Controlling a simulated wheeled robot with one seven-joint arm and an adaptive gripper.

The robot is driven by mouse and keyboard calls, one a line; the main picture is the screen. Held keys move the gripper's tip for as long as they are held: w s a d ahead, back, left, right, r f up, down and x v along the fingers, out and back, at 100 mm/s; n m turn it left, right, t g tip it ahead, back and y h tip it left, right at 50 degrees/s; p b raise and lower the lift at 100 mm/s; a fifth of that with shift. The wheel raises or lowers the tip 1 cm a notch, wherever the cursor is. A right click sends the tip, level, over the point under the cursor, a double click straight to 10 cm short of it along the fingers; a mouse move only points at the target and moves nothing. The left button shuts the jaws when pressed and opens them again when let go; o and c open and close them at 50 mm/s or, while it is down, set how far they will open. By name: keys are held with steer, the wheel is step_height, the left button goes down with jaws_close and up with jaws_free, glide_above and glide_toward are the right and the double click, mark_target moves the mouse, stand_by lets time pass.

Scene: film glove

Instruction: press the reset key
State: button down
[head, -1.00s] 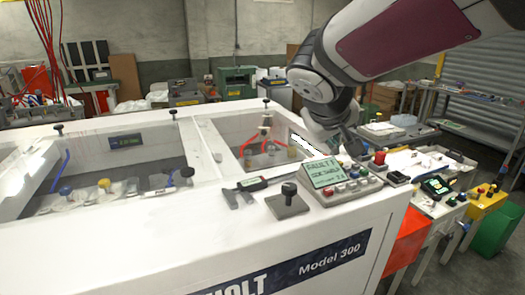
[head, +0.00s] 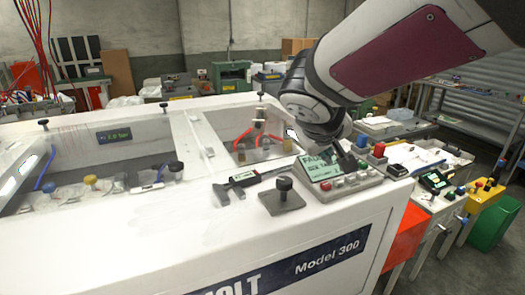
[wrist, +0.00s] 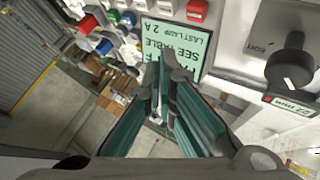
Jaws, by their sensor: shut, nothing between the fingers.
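A control box (head: 347,193) sits on the white machine's top near its right corner. Its green screen (head: 318,167) is partly covered by my gripper in the head view. In the wrist view the screen (wrist: 193,38) reads upside down, with "SEE TABLE" and "LAST LAMP 2 A". A row of red and pale keys (head: 350,180) lies below it. The wrist view shows a red key (wrist: 197,9) beside the screen. No key label reading reset is legible. My gripper (wrist: 167,58) is shut and empty, its tips over the screen; contact cannot be told.
A black knob on a plate (head: 284,190) and a caliper-like tool (head: 240,182) lie left of the box. Right of the box are a blue button (head: 362,141), a red one (head: 379,149) and a cluttered side bench.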

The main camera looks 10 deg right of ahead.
mark_target(322, 183)
steer(key=shift+f+b, duration=1.2)
steer(key=shift+f, duration=0.65)
steer(key=shift+f+b, duration=0.85)
steer(key=shift+b, duration=0.05)
stand_by(0.9)
stand_by(0.4)
steer(key=shift+r+p, duration=0.45)
steer(key=shift+r, duration=0.45)
steer(key=shift+r+p, duration=1.45)
steer(key=shift+r, duration=1.1)
